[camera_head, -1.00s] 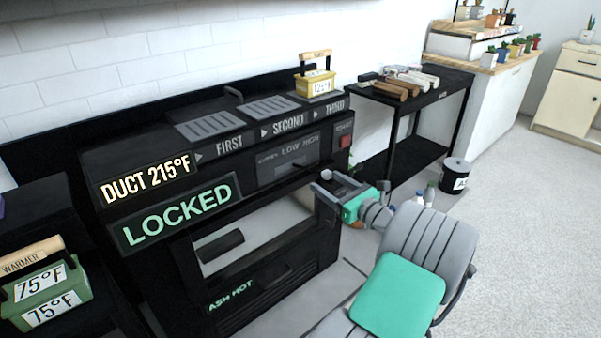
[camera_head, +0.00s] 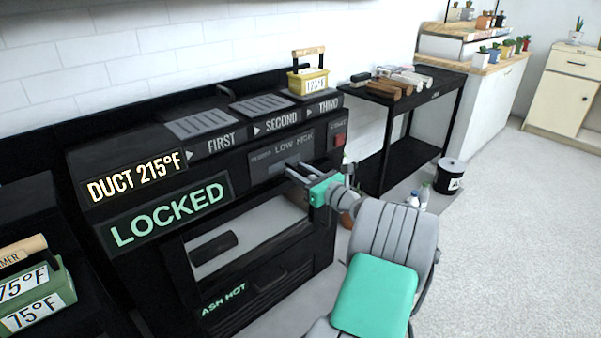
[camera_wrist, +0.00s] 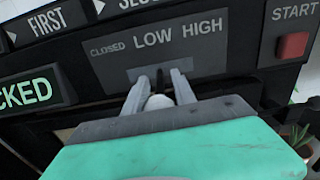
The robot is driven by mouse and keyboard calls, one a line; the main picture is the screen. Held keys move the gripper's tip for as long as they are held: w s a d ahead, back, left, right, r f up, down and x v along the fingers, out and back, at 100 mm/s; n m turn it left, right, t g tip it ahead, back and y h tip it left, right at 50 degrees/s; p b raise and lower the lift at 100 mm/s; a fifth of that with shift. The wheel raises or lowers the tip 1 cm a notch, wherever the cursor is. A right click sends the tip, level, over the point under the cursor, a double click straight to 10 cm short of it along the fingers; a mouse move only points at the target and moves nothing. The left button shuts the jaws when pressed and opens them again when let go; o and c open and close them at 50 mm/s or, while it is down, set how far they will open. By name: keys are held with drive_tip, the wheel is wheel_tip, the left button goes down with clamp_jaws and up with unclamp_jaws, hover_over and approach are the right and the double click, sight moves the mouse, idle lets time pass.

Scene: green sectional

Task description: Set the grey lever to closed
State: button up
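The grey lever's control panel (camera_head: 281,160) is on the front of the black unit. In the wrist view the panel (camera_wrist: 215,54) reads CLOSED, LOW and HIGH from left to right. A pale grey rounded knob (camera_wrist: 158,102), apparently the lever's end, lies between my fingers, with a dark upright piece just beyond it, roughly under LOW. My gripper (camera_wrist: 160,84) has its fingers apart on either side of the knob; firm contact is not visible. In the head view my gripper (camera_head: 300,180) is at the panel's lower edge and hides the lever.
A red START button (camera_wrist: 292,45) is right of the panel. A LOCKED sign (camera_head: 168,214) and an open bay (camera_head: 250,236) are on the unit's front. A yellow container (camera_head: 308,82) stands on top. A black side table (camera_head: 440,88) stands to the right.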

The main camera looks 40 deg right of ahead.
clamp_jaws()
idle(0.9)
